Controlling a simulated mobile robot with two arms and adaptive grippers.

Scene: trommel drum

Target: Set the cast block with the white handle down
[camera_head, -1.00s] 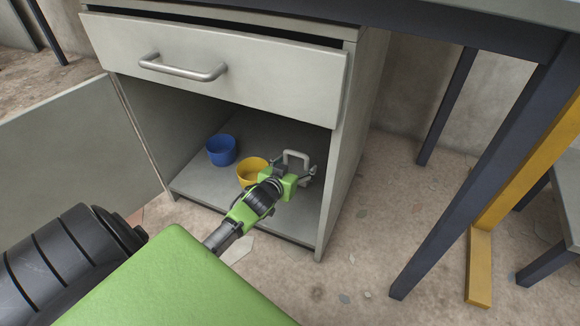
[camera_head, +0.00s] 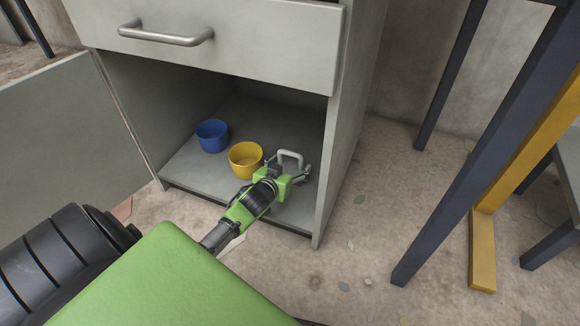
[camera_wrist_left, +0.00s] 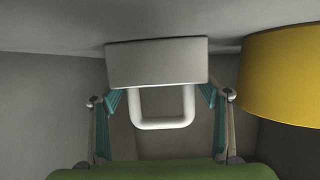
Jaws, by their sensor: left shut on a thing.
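The white handle (camera_head: 290,155) of the cast block shows above my left gripper (camera_head: 284,170), inside the open cabinet (camera_head: 330,175). The gripper hides most of the block in the head view. In the left wrist view, which looks upside down, the grey block (camera_wrist_left: 157,62) shows whole, with its white handle (camera_wrist_left: 162,123) between the fingers. My left gripper (camera_wrist_left: 161,98) is shut on the block. The block is upright, handle up, at or just above the cabinet floor (camera_head: 190,178); I cannot tell whether it touches. My right gripper is not in view.
A yellow cup (camera_head: 245,161) stands close beside the gripper, also large in the left wrist view (camera_wrist_left: 285,75). A blue cup (camera_head: 212,136) stands farther left. The cabinet's right side wall is close on the right, and a drawer (camera_head: 210,60) is above. The open door (camera_head: 60,125) is at left.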

